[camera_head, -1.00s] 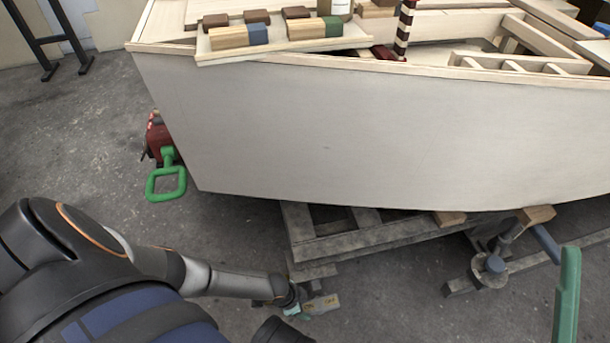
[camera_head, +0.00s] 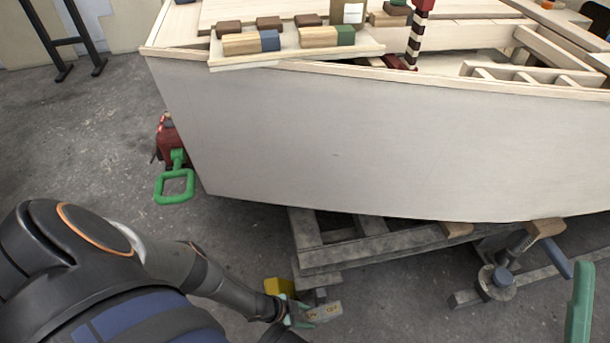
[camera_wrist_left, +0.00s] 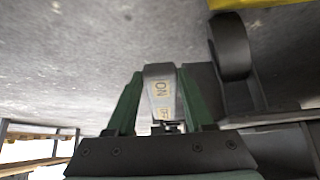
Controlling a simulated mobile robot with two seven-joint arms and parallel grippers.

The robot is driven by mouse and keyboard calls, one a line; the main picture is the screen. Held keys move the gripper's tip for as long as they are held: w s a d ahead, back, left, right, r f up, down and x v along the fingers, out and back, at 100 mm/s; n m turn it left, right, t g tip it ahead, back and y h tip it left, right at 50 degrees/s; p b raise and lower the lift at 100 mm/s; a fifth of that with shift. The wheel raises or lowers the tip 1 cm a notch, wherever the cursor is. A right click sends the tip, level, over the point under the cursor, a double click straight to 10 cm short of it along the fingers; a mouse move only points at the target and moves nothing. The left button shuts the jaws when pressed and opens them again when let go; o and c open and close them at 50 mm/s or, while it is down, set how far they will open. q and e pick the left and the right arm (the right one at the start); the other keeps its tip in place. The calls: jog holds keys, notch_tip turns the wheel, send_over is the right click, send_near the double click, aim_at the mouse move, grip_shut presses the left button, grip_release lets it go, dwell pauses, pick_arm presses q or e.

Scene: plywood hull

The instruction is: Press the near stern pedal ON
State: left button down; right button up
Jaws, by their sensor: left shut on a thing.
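The near stern pedal (camera_head: 324,313) is a small grey block with yellowish ON and OFF labels, low beside the cradle under the hull. My left gripper (camera_head: 300,312) reaches down to it from the left. In the left wrist view the pedal (camera_wrist_left: 159,88) lies between my two green fingers, which are shut on its sides. Its ON label faces the camera, and the other label is partly hidden near the palm. I cannot tell from these views which way the pedal is tipped. My right gripper is not in view.
A yellow part (camera_head: 281,287) stands just behind the pedal. The wooden cradle (camera_head: 365,246) and pale hull (camera_head: 330,140) rise beyond it. Another green bar (camera_head: 580,306) stands at right. Concrete floor is open at left.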

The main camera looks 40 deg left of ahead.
pick_arm(q)
jog(key=shift+a, duration=0.1)
dwell(0.4)
jog(key=shift+c, duration=1.4)
grip_release()
jog(key=p+v, duration=0.9)
jog(key=v, duration=0.3)
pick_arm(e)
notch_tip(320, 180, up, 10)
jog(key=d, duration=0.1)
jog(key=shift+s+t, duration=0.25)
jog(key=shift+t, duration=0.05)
pick_arm(q)
jog(key=shift+a+r, duration=0.1)
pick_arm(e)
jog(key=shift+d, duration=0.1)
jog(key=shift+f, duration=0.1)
